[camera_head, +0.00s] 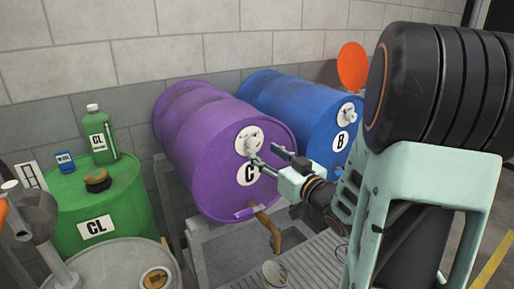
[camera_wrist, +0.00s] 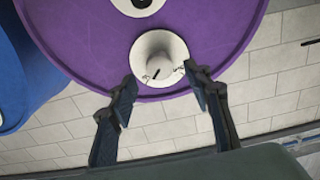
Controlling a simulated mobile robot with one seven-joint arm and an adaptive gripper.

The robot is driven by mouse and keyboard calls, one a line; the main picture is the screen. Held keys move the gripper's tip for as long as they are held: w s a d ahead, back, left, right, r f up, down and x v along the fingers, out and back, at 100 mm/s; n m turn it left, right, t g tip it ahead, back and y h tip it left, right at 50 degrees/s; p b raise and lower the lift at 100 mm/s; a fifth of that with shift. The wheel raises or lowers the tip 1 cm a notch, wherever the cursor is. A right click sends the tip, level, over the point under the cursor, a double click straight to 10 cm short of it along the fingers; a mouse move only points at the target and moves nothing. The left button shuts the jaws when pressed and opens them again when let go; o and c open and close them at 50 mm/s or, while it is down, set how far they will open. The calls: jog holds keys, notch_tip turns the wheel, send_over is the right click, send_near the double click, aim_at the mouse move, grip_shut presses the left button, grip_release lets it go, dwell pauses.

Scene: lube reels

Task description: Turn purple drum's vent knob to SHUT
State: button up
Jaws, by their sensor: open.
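The purple drum (camera_head: 210,150) lies on its side on a rack, with a round white "C" label (camera_head: 249,174) on its end. Its vent knob (camera_head: 251,144) is pale, on a white round plate above the label. In the wrist view, which is turned over, the knob (camera_wrist: 158,62) shows dark marks on its plate, too small to read. My gripper (camera_head: 268,155) is open and empty, just in front of the drum end. In the wrist view its fingertips (camera_wrist: 160,80) appear on either side of the plate's lower part; I cannot tell whether they touch anything.
A blue drum (camera_head: 300,110) marked B lies to the right. Below the purple drum's end is a brown tap handle (camera_head: 267,230). A green drum (camera_head: 110,205) with bottles stands left. A grey drum (camera_head: 120,262) is front left.

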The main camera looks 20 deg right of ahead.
aim_at(256, 147)
jog(key=w, duration=0.2)
jog(key=w+a, duration=0.1)
jog(key=w, duration=0.1)
jog(key=shift+w, duration=0.4)
jog(key=c, duration=1.1)
